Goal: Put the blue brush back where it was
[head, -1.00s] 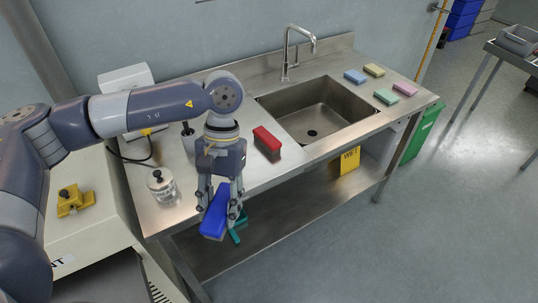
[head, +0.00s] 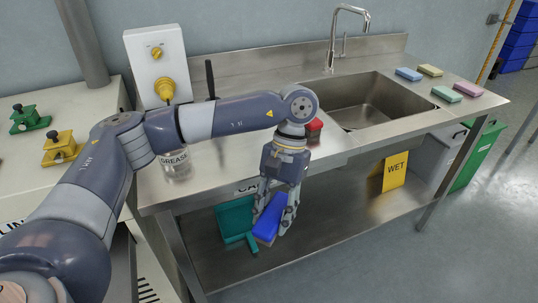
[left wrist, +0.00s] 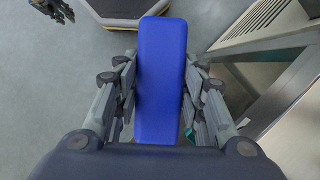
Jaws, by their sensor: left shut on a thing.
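The blue brush (head: 269,219) is between the fingers of my left gripper (head: 272,212), which is shut on it. It hangs tilted in front of the bench's front edge, below the worktop level in the head view. In the left wrist view the blue brush (left wrist: 160,80) shows as a long flat block between the fingers; its bristles cannot be made out. A red brush (head: 314,130) stands on the worktop left of the sink, partly hidden by my left arm. A dark gripper, seemingly my right one (left wrist: 55,10), shows at the upper left of the left wrist view.
The steel worktop (head: 225,158) has a grease jar (head: 176,163) at left and several sponges beyond the sink (head: 372,103). A teal dustpan (head: 235,218) lies low, on the shelf (head: 330,220), beside the held brush.

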